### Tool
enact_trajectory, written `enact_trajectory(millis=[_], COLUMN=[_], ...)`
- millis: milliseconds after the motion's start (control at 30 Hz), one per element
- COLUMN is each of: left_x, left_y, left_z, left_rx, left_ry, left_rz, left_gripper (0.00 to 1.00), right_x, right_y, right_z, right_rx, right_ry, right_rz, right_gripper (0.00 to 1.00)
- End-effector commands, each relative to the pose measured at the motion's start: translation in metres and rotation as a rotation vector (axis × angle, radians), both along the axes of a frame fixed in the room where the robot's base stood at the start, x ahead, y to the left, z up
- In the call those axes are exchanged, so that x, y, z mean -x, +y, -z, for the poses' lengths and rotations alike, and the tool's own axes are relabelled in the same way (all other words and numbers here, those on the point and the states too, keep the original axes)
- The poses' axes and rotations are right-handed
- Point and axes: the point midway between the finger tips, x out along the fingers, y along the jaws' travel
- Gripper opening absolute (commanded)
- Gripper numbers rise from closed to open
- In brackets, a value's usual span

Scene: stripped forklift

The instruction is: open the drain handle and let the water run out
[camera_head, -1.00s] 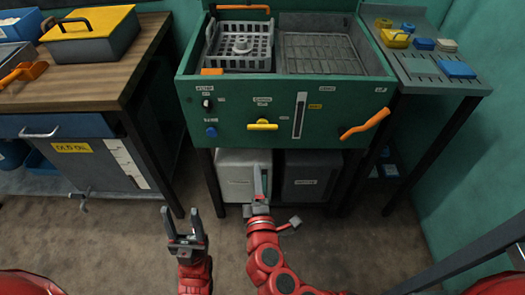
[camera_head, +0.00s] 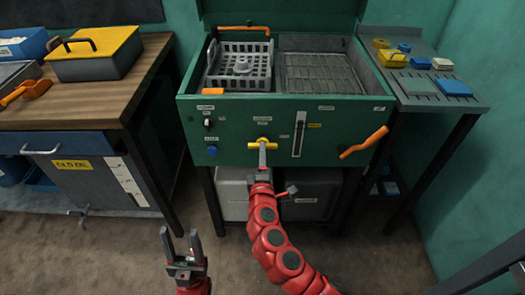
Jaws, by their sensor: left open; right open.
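The green washer (camera_head: 230,158) has a front panel with a yellow T-shaped handle (camera_head: 286,148) lying level at its middle. The small labels around it are too small to read, so I cannot tell for sure that it is the drain handle. My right gripper (camera_head: 263,154) is at the yellow handle, seen edge-on, its fingertips overlapping the handle's middle. It is open; whether it touches the handle is not clear. My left gripper (camera_head: 180,243) is open and empty, low over the floor, left of the washer. No running water shows.
An orange lever (camera_head: 363,143) sticks out at the panel's right. A grey basket (camera_head: 240,65) sits in the washer's top. Two containers, one light (camera_head: 232,188) and one darker (camera_head: 312,196), stand below. A wooden bench (camera_head: 95,105) is left, a side shelf (camera_head: 440,100) right.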

Motion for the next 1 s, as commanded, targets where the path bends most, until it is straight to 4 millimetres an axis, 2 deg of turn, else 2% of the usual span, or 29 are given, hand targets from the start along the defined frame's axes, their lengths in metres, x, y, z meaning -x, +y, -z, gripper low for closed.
enact_trajectory(millis=[200,467,500,767,1000], left_x=[0.000,0.000,0.000,0.000,0.000], left_y=[0.000,0.000,0.000,0.000,0.000], left_z=[0.000,0.000,0.000,0.000,0.000], left_rx=[0.000,0.000,0.000,0.000,0.000], left_ry=[0.000,0.000,0.000,0.000,0.000], left_rz=[0.000,0.000,0.000,0.000,0.000], left_gripper=[0.55,0.55,0.55,0.55,0.55], right_x=[-0.016,-0.018,-0.018,-0.018,-0.018], right_y=[0.000,0.000,0.000,0.000,0.000], right_z=[0.000,0.000,0.000,0.000,0.001], right_rx=[0.000,0.000,0.000,0.000,0.000], right_ry=[0.000,0.000,0.000,0.000,0.001], right_rz=[-0.002,-0.002,-0.002,-0.002,-0.002], right_gripper=[0.50,0.50,0.48,0.01,0.00])
